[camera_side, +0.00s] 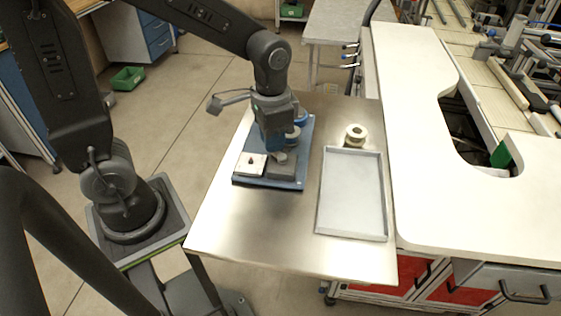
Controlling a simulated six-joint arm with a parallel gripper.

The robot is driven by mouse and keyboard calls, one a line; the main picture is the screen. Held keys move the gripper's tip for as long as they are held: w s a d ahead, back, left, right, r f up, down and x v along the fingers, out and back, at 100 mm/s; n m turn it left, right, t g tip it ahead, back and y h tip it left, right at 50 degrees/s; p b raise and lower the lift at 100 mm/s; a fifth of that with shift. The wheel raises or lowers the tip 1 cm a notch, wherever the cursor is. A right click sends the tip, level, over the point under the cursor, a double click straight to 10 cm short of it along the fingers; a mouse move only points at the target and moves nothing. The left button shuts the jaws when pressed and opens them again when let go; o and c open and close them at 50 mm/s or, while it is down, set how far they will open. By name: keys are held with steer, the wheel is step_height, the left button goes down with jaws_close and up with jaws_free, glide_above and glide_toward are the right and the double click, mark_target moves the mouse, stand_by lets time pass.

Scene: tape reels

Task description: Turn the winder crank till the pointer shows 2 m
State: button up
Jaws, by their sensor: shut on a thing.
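The tape winder stands on a blue base plate (270,184) on the steel table. Blue reel parts (301,118) show at its right, behind my gripper. A white dial plate (250,166) with a small dark mark sits at the front left of the base; its pointer reading is too small to tell. My gripper (279,156) points down over the middle of the winder and is shut on a part there, apparently the crank. The gripper and wrist hide the crank and most of the winder's middle.
An empty grey tray (352,233) lies right of the winder. A cream tape roll (356,134) sits behind the tray. The steel table (250,235) is clear in front. A white worktop (440,220) borders it at the right.

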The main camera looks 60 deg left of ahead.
steer(key=shift+w+d, duration=0.1)
steer(key=shift+w+d, duration=0.1)
steer(key=shift+w, duration=0.55)
steer(key=shift+w+d, duration=0.45)
steer(key=shift+w, duration=0.1)
steer(key=shift+d, duration=0.1)
